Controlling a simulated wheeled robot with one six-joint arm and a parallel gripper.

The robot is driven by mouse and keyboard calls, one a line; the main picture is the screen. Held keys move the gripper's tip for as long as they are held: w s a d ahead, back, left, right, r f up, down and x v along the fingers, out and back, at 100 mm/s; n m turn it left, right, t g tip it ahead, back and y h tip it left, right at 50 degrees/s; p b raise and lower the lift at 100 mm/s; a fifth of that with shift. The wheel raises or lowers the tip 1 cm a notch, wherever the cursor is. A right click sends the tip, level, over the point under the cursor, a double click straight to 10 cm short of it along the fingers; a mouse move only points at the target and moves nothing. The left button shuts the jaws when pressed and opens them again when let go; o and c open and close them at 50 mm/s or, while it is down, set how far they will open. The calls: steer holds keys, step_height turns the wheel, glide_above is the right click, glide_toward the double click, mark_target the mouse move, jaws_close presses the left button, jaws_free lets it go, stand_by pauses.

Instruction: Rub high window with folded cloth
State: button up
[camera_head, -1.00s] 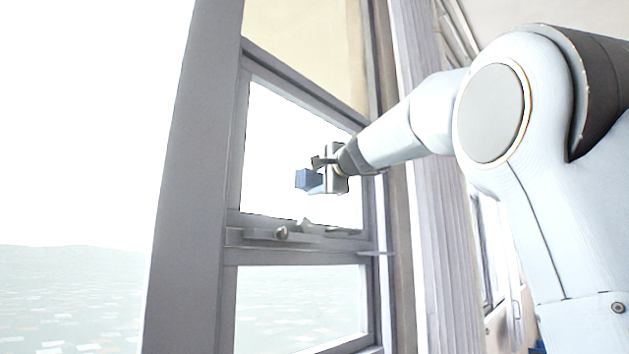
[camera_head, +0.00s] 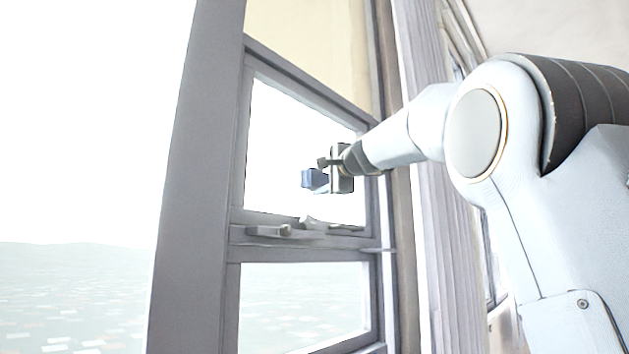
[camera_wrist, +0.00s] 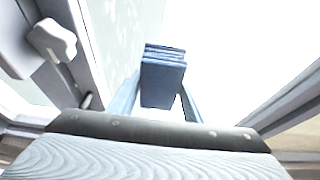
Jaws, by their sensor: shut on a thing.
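The folded cloth (camera_head: 313,178) is a small blue block in front of the middle pane of the high window (camera_head: 275,150). It also shows in the wrist view (camera_wrist: 162,78) as stacked blue layers between the two fingers. My gripper (camera_head: 322,180) is shut on the cloth, with the arm reaching in from the right. In the wrist view my gripper (camera_wrist: 160,95) points up along the bright pane. I cannot tell whether the cloth touches the glass.
The window's grey frame (camera_head: 190,180) surrounds the pane. A latch handle (camera_head: 284,230) sticks out on the rail below the pane; a pale knob (camera_wrist: 52,40) shows at the left in the wrist view. A pleated curtain (camera_head: 435,180) hangs to the right.

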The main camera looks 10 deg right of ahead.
steer(key=shift+w+d, duration=0.5)
steer(key=shift+d, duration=0.3)
steer(key=shift+a, duration=0.1)
steer(key=shift+a, duration=0.15)
steer(key=shift+s+a, duration=0.55)
steer(key=shift+a, duration=0.25)
steer(key=shift+s+a, duration=0.5)
steer(key=shift+a, duration=0.3)
steer(key=shift+s+d+f+b, duration=0.1)
steer(key=shift+s+d+b, duration=0.1)
steer(key=shift+s+b, duration=0.3)
steer(key=s+d+b, duration=0.2)
steer(key=s, duration=0.1)
steer(key=shift+d, duration=0.35)
steer(key=shift+s+d+b, duration=0.25)
steer(key=shift+s+b, duration=0.05)
steer(key=shift+s, duration=0.05)
